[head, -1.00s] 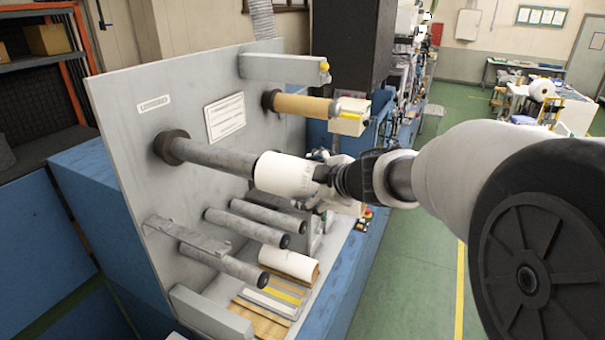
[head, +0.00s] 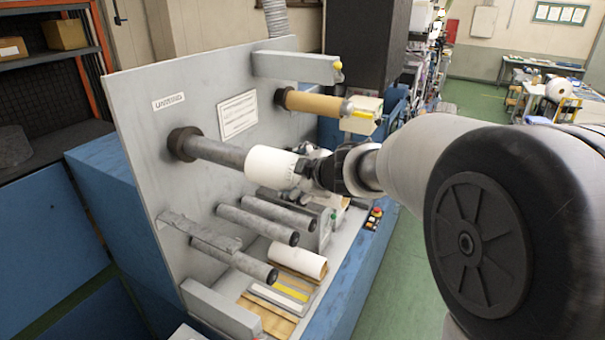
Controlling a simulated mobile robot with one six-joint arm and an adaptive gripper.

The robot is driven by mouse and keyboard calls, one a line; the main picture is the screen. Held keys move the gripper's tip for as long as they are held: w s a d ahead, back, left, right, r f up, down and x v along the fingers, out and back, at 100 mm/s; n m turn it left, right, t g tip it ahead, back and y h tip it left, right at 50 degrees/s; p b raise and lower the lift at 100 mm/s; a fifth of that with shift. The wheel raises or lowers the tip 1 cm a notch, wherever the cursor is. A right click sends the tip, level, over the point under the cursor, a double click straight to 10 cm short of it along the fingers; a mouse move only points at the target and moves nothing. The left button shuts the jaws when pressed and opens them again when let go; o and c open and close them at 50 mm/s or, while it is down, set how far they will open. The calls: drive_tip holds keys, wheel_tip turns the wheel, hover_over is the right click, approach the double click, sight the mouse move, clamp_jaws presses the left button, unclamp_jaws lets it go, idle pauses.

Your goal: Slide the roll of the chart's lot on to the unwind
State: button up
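The unwind shaft (head: 220,152) sticks out from the grey panel below the "UNWIND" label (head: 168,101). A white roll (head: 268,165) sits around its outer part, in line with it. Bare shaft shows between the roll and the dark hub (head: 184,143). My gripper (head: 308,172) is at the roll's outer end and appears shut on it; its fingertips are partly hidden. The chart (head: 238,115) is on the panel above the shaft; its text is too small to read. Another white roll (head: 298,259) lies on a wooden cradle below.
A brown roll (head: 315,103) sits on the upper right shaft. Grey bars (head: 296,67) project at the panel's top and bottom. A button box (head: 374,218) stands on the blue base. Green floor is open at the right.

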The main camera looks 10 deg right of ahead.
sight(270, 169)
drive_tip(key=shift+w+a+r+p, duration=0.1)
drive_tip(key=shift+w+a+p, duration=0.2)
drive_tip(key=shift+w+a, duration=0.6)
drive_tip(key=shift+w+a+f+p, duration=0.1)
drive_tip(key=shift+w+a+p, duration=0.15)
drive_tip(key=shift+w+a, duration=0.7)
drive_tip(key=shift+w+a+r+p, duration=0.1)
drive_tip(key=shift+w+a+p, duration=0.3)
drive_tip(key=shift+a, duration=0.9)
drive_tip(key=shift+w+f, duration=0.1)
drive_tip(key=shift+f, duration=0.15)
drive_tip(key=o, duration=1.6)
drive_tip(key=shift+f, duration=0.1)
